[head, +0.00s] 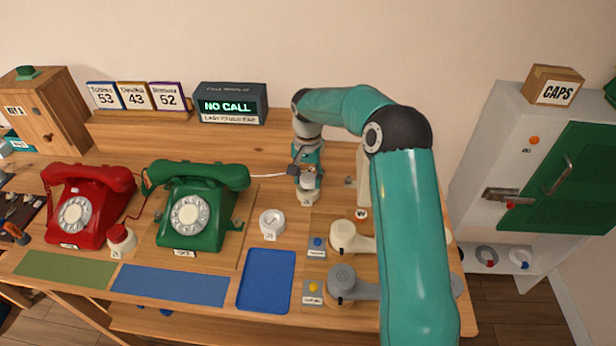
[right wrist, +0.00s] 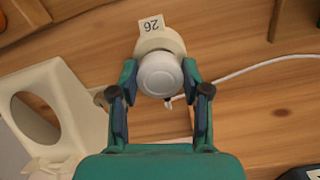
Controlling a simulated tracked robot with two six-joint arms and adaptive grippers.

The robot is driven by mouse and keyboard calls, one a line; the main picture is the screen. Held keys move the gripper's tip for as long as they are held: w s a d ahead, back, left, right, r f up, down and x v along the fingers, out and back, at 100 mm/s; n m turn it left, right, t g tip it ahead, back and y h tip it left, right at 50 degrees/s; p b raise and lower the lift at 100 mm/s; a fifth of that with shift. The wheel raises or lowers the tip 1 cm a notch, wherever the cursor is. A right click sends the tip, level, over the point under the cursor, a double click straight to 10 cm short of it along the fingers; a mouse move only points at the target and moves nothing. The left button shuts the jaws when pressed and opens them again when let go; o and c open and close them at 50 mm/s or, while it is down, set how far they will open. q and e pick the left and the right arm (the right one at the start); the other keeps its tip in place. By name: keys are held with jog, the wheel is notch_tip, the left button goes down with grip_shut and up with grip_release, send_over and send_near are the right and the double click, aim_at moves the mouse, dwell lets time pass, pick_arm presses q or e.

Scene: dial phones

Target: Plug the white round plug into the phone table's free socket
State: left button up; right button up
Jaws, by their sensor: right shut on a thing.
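The white round plug (right wrist: 160,74) is between the fingers of my right gripper (right wrist: 158,88), which is shut on it. In the head view my right gripper (head: 308,180) points down at the table, with the plug mostly hidden beneath it. A cream round socket base (right wrist: 158,42) labelled 26 lies directly beyond the plug in the wrist view; I cannot tell whether the plug is seated in it. A white cord (right wrist: 260,65) runs along the table beside the plug. Another round white socket (head: 271,222) stands nearer the front, with nothing in it. My left gripper is out of view.
The green phone (head: 203,205) and red phone (head: 88,205) stand to the left. A red-and-white plug (head: 121,238) sits between them. A cream round-headed lever (head: 345,237) and a grey one (head: 342,282) are near my right arm. A NO CALL display (head: 230,105) stands behind.

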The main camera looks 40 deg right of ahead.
jog(key=shift+f+b, duration=0.4)
jog(key=shift+f, duration=0.25)
dwell(0.4)
jog(key=o, duration=1.1)
jog(key=shift+r, duration=0.1)
notch_tip(320, 180, up, 12)
dwell(0.3)
